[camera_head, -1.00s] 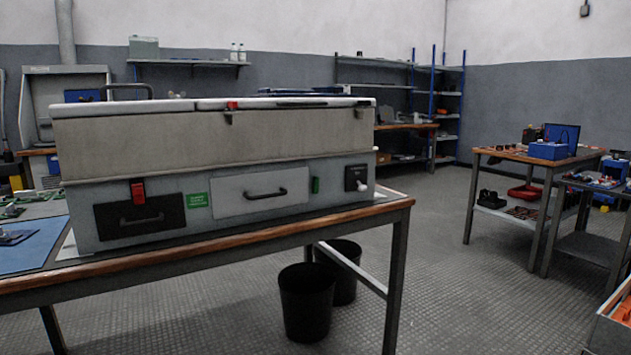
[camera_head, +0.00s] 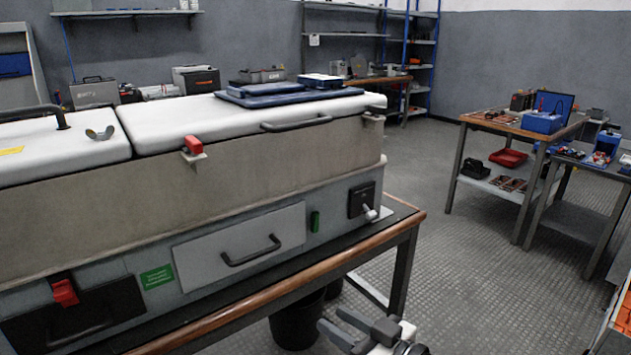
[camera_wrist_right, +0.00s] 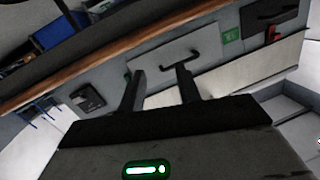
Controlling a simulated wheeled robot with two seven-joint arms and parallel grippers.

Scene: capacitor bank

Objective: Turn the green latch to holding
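The green latch (camera_head: 315,221) is a small upright green piece on the front of the grey cabinet (camera_head: 340,215), between a light grey drawer (camera_head: 240,246) and a black switch box (camera_head: 361,199). My right gripper (camera_head: 332,319) is low in the head view, below and in front of the bench edge, apart from the latch. In the right wrist view its two dark fingers (camera_wrist_right: 160,69) stand apart with nothing between them, facing the cabinet front. My left gripper is not in view.
The bench's wooden front edge (camera_head: 262,304) lies between my right gripper and the cabinet. A white-tipped lever (camera_head: 370,213) sticks out of the switch box. Red latches (camera_head: 64,292) (camera_head: 193,145) sit to the left. A dark bin (camera_head: 298,322) stands under the bench.

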